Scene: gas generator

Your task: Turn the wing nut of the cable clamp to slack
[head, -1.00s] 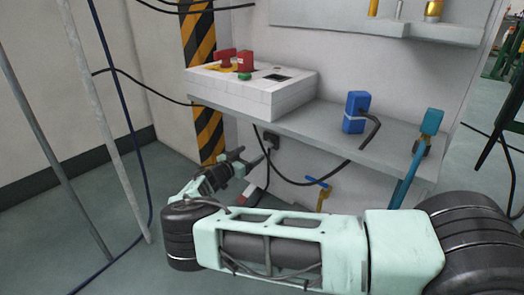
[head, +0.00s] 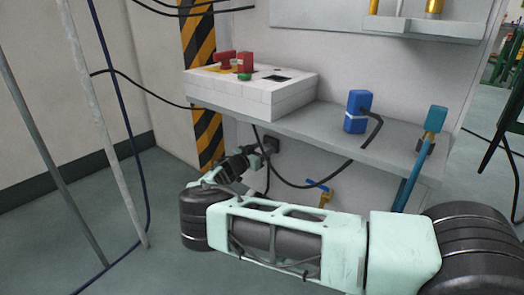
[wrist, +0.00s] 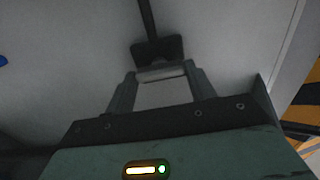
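The cable clamp (head: 271,145) is a small dark block on the white wall below the shelf, with a black cable at it. In the wrist view the dark clamp (wrist: 157,50) is straight ahead, with the cable running up from it. A pale grey bar (wrist: 162,73), perhaps the wing nut, lies across the front of the clamp between my fingertips. My gripper (head: 257,151) points at the clamp from the left, close to it. In the wrist view my gripper (wrist: 160,80) has its fingers apart, one each side of the bar. I cannot tell whether they touch it.
The grey shelf (head: 390,155) above holds a white control box (head: 255,95) with red buttons and a blue device (head: 357,112). A blue-handled brass valve (head: 322,192) and a blue pipe (head: 410,180) are to the right. Poles (head: 105,130) stand at the left.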

